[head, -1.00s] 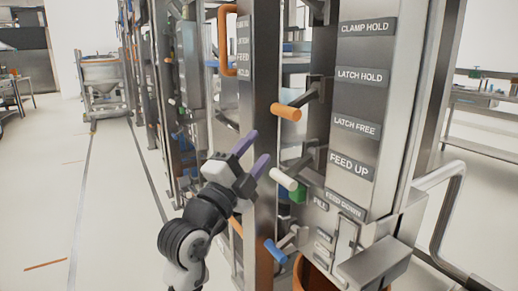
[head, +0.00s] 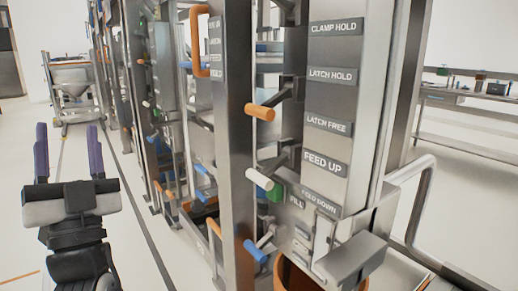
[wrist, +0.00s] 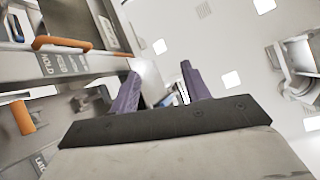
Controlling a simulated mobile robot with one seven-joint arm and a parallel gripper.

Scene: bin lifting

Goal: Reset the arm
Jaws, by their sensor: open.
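My gripper (head: 67,150) is at the left of the head view, with its two purple fingers pointing up and spread apart. It is open and empty. In the wrist view the two fingers of my gripper (wrist: 160,88) also stand apart with nothing between them. It is clear of the metal machine frame (head: 234,150), which stands to its right. My arm reaches up from the bottom left corner of the head view.
The machine has an orange lever (head: 260,112), a white lever (head: 259,179) and a blue lever (head: 255,251) beside a labelled panel (head: 335,120). A wheeled metal hopper (head: 72,85) stands at the back left. Pale floor lies open around my gripper.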

